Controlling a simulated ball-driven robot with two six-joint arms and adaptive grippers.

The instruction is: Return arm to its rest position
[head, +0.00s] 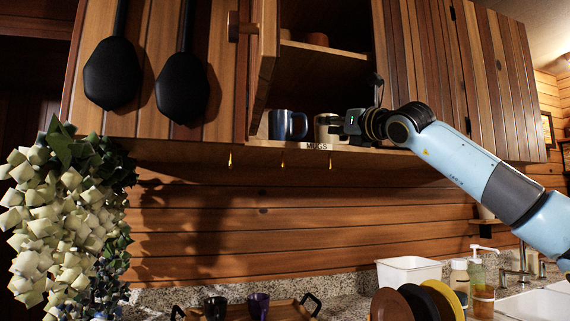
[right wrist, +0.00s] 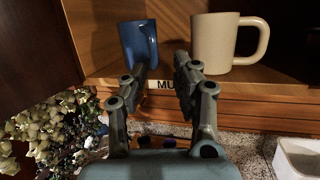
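My right gripper (head: 345,126) is at the mouth of the open wall cabinet, its arm coming in from the right. In the right wrist view, its two fingers (right wrist: 164,74) are apart with nothing held between them. A blue mug (head: 287,125) stands upright on the cabinet's lower shelf; it also shows in the right wrist view (right wrist: 138,42), beyond the left fingertip. A cream mug (head: 323,130) stands to its right, partly hidden by the gripper in the head view, and is clear in the wrist view (right wrist: 213,42). My left gripper is not in view.
The open cabinet door (head: 262,60) stands left of the gripper. The shelf edge carries a MUGS label (head: 317,147). Below are a wooden tray (head: 285,311) with dark mugs, colored plates (head: 390,304), a white bin (head: 408,270) and bottles. Open air lies between cabinet and counter.

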